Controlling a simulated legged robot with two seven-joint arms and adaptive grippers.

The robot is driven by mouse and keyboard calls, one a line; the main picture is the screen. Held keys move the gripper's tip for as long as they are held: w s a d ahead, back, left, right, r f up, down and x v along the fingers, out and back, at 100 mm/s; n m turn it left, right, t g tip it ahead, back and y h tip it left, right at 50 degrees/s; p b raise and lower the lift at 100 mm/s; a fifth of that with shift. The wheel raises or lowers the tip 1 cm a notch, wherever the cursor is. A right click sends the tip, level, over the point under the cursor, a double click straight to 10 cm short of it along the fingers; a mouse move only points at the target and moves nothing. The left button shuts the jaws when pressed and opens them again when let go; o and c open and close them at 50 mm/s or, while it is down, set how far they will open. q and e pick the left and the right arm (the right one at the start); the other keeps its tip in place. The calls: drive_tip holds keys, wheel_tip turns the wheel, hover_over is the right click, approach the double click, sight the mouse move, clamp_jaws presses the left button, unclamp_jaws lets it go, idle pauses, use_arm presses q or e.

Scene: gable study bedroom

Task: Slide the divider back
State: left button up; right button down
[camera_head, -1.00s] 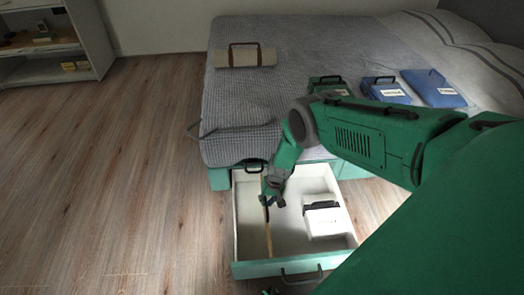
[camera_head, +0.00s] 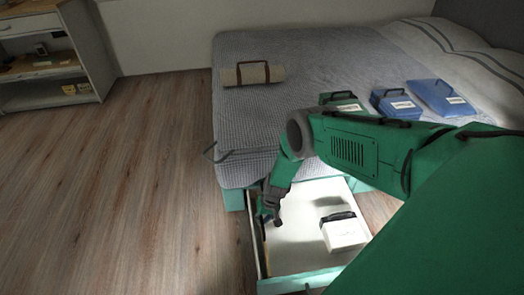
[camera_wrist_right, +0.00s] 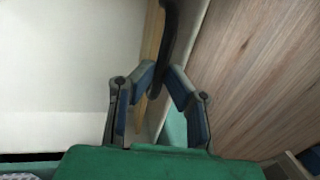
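The open drawer (camera_head: 300,283) juts out from under the bed, with white inner walls and a green front. The divider is a thin wooden slat (camera_head: 264,258) standing lengthwise close beside the drawer's left wall; my gripper hides part of it. My right gripper (camera_head: 267,213) reaches down into the drawer at the divider. In the right wrist view its two fingers (camera_wrist_right: 161,72) close in from both sides on the dark handle (camera_wrist_right: 172,35) of the divider (camera_wrist_right: 151,35). The left gripper is out of view.
A white box (camera_head: 343,235) with a dark handle stands in the drawer's right part; the floor between it and the divider is clear. On the bed lie a green case (camera_head: 340,101), two blue cases (camera_head: 396,104) and a tan roll (camera_head: 252,75). A shelf (camera_head: 88,50) stands at left.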

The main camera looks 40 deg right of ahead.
drive_tip(key=c, duration=1.6)
unclamp_jaws()
drive_tip(key=shift+s+a+f, duration=0.1)
drive_tip(key=shift+s+f, duration=0.05)
drive_tip(key=shift+s, duration=0.1)
drive_tip(key=shift+a+r, duration=0.4)
drive_tip(key=shift+a, duration=0.2)
drive_tip(key=shift+d+r, duration=0.35)
drive_tip(key=shift+r, duration=0.05)
drive_tip(key=v, duration=0.2)
drive_tip(key=shift+d+r, duration=0.25)
drive_tip(key=shift+d, duration=0.05)
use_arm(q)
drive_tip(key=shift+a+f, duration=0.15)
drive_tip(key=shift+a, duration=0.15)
use_arm(e)
drive_tip(key=a+v, duration=0.1)
drive_tip(key=v, duration=0.7)
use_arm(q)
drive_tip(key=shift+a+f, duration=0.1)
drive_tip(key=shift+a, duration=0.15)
use_arm(e)
drive_tip(key=shift+a+r, duration=0.15)
drive_tip(key=shift+r, duration=0.1)
drive_tip(key=shift+s, duration=0.15)
